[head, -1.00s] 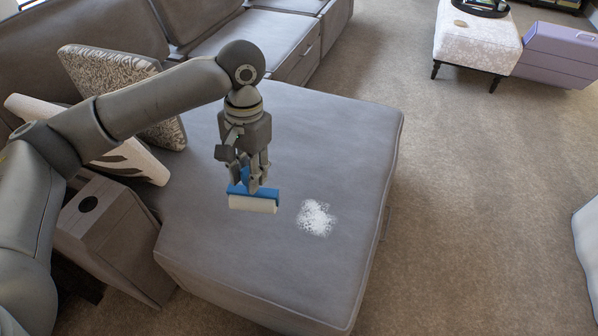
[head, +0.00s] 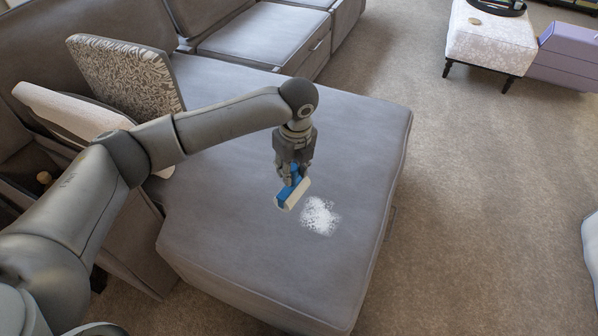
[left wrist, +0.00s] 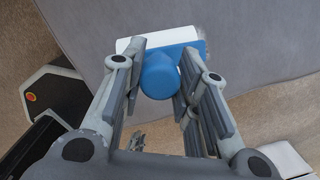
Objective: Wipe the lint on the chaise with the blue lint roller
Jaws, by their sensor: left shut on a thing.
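The grey chaise (head: 230,250) fills the middle of the head view. A white patch of lint (head: 320,215) lies on its seat near the right edge. My left gripper (head: 290,178) is shut on the blue lint roller (head: 285,192), just left of and slightly above the lint in the picture. The roller's white cylinder is tilted; whether it touches the seat I cannot tell. In the left wrist view the blue handle (left wrist: 160,76) sits between the fingers, with the white roll (left wrist: 150,38) beyond. A little lint shows beside the roller. My right gripper is not in view.
A patterned cushion (head: 125,75) and a pale cushion (head: 70,108) lean at the chaise's left side. A patterned ottoman (head: 490,42) and a purple case (head: 567,55) stand at the back right. Carpet (head: 480,220) to the right is open.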

